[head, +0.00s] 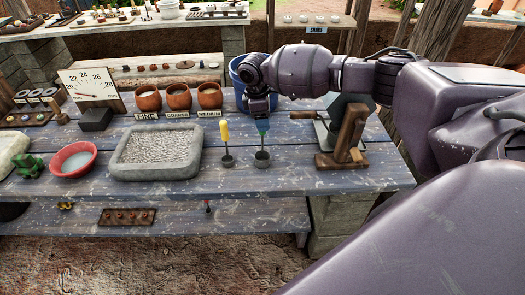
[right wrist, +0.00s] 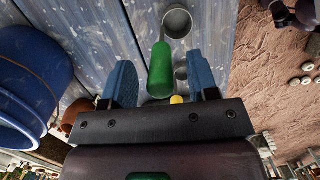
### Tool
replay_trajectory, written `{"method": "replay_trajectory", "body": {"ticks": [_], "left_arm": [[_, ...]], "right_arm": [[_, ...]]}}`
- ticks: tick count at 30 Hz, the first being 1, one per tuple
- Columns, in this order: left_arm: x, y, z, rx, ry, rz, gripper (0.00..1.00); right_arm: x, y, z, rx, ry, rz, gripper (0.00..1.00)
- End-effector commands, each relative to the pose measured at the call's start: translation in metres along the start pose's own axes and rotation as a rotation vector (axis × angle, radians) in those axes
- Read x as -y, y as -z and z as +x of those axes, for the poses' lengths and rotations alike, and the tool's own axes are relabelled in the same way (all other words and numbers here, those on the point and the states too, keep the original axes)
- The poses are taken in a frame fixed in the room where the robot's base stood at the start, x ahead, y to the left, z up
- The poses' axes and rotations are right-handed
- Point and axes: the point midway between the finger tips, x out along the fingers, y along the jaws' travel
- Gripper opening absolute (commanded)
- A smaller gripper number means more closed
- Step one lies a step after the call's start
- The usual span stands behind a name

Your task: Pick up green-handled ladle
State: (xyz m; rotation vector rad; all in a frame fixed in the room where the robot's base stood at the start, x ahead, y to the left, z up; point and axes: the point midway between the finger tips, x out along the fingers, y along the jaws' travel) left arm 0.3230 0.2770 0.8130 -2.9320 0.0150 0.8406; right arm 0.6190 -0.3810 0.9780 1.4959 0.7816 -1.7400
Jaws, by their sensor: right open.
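The green-handled ladle stands upright on the blue-grey table, its grey cup (head: 262,158) at the bottom. My right gripper (head: 262,124) points down at the top of this ladle and partly hides its green handle. In the right wrist view the green handle (right wrist: 160,70) appears between the two open blue fingers (right wrist: 162,78), with a gap on each side; the ladle's round cup (right wrist: 177,22) lies beyond. A yellow-handled ladle (head: 226,140) stands just left of it; its yellow handle end also shows in the right wrist view (right wrist: 177,99). My left gripper is not in view.
A stone tray of gravel (head: 157,153) lies to the left, with a red bowl (head: 73,160) beyond it. Brown pots (head: 178,97) stand behind. A blue bucket (head: 238,82) is behind my gripper. A wooden stand (head: 350,132) is close on the right.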

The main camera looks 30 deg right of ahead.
Motion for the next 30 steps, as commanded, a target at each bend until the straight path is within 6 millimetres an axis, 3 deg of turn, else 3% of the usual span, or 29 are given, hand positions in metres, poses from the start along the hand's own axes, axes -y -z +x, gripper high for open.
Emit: {"method": "replay_trajectory", "body": {"ticks": [4,12,22,30], "left_arm": [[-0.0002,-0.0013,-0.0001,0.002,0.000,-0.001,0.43],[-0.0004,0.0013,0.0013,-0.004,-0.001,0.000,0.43],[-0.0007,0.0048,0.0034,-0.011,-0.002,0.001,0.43],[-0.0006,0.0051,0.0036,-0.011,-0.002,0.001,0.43]], "right_arm": [[0.0003,0.0008,0.0124,-0.001,0.001,0.000,0.54],[0.0002,0.0008,0.0137,-0.001,0.000,0.000,0.53],[0.0001,0.0008,0.0133,-0.001,0.000,0.000,0.02],[-0.0001,0.0008,0.0130,-0.001,-0.001,0.000,0.00]]}}
